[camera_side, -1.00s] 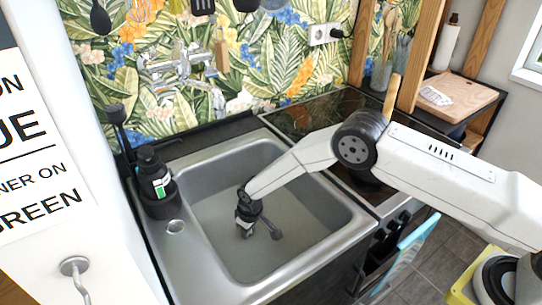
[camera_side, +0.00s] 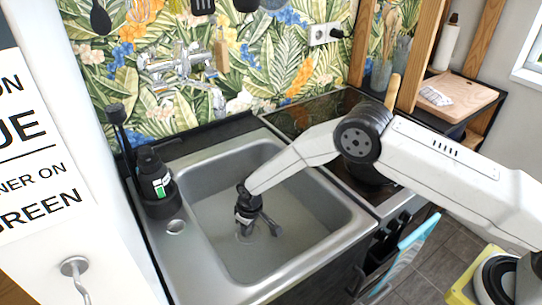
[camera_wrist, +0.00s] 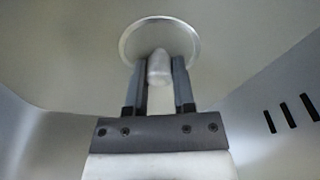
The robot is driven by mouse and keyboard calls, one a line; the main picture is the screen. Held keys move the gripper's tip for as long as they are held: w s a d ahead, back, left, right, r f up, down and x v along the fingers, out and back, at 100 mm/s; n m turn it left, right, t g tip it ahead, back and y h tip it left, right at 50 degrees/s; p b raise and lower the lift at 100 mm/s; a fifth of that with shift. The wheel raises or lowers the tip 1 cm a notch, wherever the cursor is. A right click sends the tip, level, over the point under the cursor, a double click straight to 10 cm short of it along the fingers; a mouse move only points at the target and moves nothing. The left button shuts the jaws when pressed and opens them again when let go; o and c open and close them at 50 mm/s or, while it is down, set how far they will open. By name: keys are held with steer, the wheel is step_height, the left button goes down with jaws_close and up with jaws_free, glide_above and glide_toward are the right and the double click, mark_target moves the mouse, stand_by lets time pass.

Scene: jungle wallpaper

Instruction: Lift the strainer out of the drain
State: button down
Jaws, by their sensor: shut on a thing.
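The strainer (camera_wrist: 158,66) shows in the wrist view as a pale, rounded knob between my two fingers. A round disc with a bright rim (camera_wrist: 194,33) lies around and behind it; I cannot tell which part is strainer and which is drain. My gripper (camera_wrist: 160,70) is shut on the knob, one dark finger on each side. In the side view my gripper (camera_side: 245,236) points down inside the sink basin (camera_side: 290,245), at or just above its floor. The strainer and drain are too small or hidden to make out there.
Steep basin walls surround my gripper, with overflow slots (camera_wrist: 289,117) in one wall. A chrome tap (camera_side: 180,68) is on the back wall. A dark bottle (camera_side: 153,175) stands at the left rim. A dark hob (camera_side: 300,115) lies behind and right.

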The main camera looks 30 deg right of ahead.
steer(key=shift+r, duration=1.95)
